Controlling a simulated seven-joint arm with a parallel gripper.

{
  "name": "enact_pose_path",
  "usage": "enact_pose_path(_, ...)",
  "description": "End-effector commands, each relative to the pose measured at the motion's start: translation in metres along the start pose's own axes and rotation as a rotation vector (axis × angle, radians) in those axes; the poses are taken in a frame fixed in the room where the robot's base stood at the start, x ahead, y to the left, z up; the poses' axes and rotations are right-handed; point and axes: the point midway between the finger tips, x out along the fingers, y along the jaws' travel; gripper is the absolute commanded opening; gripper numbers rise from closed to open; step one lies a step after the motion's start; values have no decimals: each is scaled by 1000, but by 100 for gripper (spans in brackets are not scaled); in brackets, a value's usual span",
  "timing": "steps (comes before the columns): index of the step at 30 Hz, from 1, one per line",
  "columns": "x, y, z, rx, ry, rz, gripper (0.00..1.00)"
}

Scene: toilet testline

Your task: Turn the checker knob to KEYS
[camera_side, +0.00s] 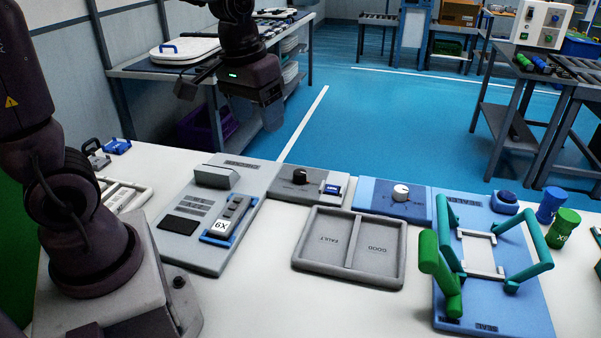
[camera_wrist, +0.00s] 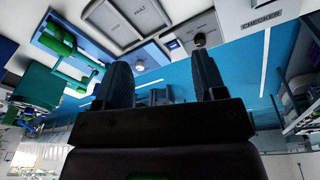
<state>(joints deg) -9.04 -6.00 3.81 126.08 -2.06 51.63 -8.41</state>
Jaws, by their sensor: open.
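A black knob (camera_side: 300,176) stands on a grey box (camera_side: 280,187) at the back of the white table. It also shows in the wrist view (camera_wrist: 199,40), near the tip of the right finger in the picture. A white knob (camera_side: 401,192) stands on a blue box (camera_side: 375,197) to its right. The grey panel left of the black knob carries a CHECKER label (camera_wrist: 261,24) in the wrist view. My gripper (camera_wrist: 162,72) is open and empty, up in the air behind the boxes. Knob markings are too small to read.
A grey tray (camera_side: 348,209) marked FAULT and GOOD lies in front of the boxes. The grey panel (camera_side: 185,238) holds a 6X tag. A blue fixture (camera_side: 480,318) with green handles stands right, beside blue and green cylinders (camera_side: 562,228). Air above the boxes is free.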

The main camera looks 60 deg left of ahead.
Motion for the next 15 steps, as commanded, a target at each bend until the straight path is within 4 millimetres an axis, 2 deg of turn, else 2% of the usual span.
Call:
enact_pose_path(1,14,-6,-17,-85,-35,-12,64)
enact_pose_path(6,62,-31,-70,-423,-106,-54,64)
enact_pose_path(15,155,-82,-140,-1077,-130,-154,64)
